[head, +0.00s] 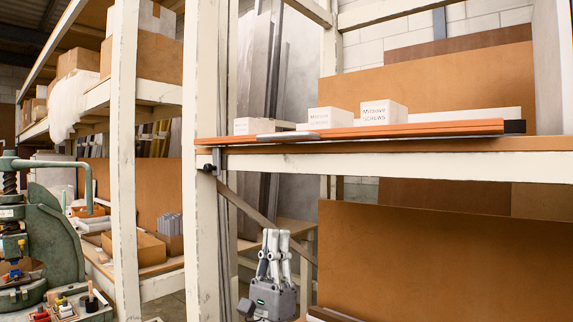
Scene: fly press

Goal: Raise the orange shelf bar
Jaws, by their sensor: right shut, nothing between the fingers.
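The orange shelf bar (400,131) lies across the front of the upper shelf in the head view. Its left end meets the white upright post, and its right end has a black cap (515,126). A dark metal bracket (217,160) sits at the post just below the bar's left end. My right gripper (276,234) points upward below the shelf, right of the post and well apart from the bar. Its fingers are together and empty. My left gripper is not in the head view.
White boxes labelled screws (384,112) stand on the shelf (420,166) behind the bar. A green fly press (50,225) stands at the far left. A brown board (440,255) fills the space under the shelf at right. A diagonal brace (262,220) runs just behind my right gripper.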

